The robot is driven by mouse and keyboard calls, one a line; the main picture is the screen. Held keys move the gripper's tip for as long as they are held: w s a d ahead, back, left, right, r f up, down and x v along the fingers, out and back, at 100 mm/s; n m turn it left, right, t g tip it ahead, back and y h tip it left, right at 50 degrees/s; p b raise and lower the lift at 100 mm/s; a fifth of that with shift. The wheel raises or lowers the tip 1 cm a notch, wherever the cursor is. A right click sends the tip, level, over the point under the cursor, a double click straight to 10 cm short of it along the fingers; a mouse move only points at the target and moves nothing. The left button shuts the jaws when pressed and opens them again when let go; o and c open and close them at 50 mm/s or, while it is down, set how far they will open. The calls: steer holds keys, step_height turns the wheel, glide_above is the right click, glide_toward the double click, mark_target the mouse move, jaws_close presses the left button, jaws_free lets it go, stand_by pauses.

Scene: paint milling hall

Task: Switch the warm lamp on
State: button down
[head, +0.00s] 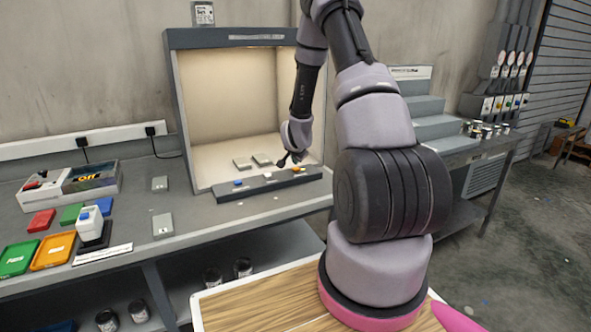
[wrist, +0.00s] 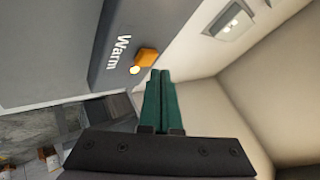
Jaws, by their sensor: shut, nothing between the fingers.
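A light booth (head: 180,110) stands on the grey bench, its inside lit in a warm cream tone. A dark control strip (head: 225,195) runs along its front, with a blue button (head: 238,183) at left and an orange button (head: 298,169) at right. In the wrist view the orange button (wrist: 147,56) sits beside the printed word "Warm" (wrist: 118,51), with a small bright pale-yellow dot (wrist: 134,70) beside it. My gripper (head: 281,163) is shut and empty. Its green fingers (wrist: 162,73) end close beside the orange button; I cannot tell whether they touch it.
Two pale grey panels (head: 262,159) lie on the booth floor. Coloured trays (head: 53,250) and a boxed unit (head: 70,187) stand on the bench at left. A stepped grey stand (head: 425,107) is at right. My arm hides part of the booth's right side.

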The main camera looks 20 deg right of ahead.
steer(key=shift+r, duration=0.2)
step_height(320, 180, up, 6)
stand_by(0.7)
stand_by(0.3)
step_height(320, 180, up, 12)
steer(key=n+y, duration=0.2)
glide_above(295, 170)
steer(key=s+a, duration=0.3)
steer(key=a, duration=0.3)
steer(key=s+a+r+n+y, duration=0.1)
steer(key=s+a+r, duration=0.1)
steer(key=s+r, duration=0.25)
steer(key=s+a+r+n, duration=0.1)
steer(key=s+a+r, duration=0.2)
steer(key=s+r, duration=0.15)
steer(key=s+a+r+n, duration=0.1)
steer(key=s+a+r, duration=0.1)
steer(key=s, duration=0.6)
steer(key=s+a+r+n+g+y, duration=0.1)
steer(key=s+r, duration=0.3)
steer(key=s, duration=0.4)
steer(key=s+a+r+n+y, duration=0.1)
steer(key=s+a+r+n, duration=0.2)
steer(key=s, duration=0.4)
steer(key=shift+s+a, duration=0.2)
steer(key=shift+s, duration=0.2)
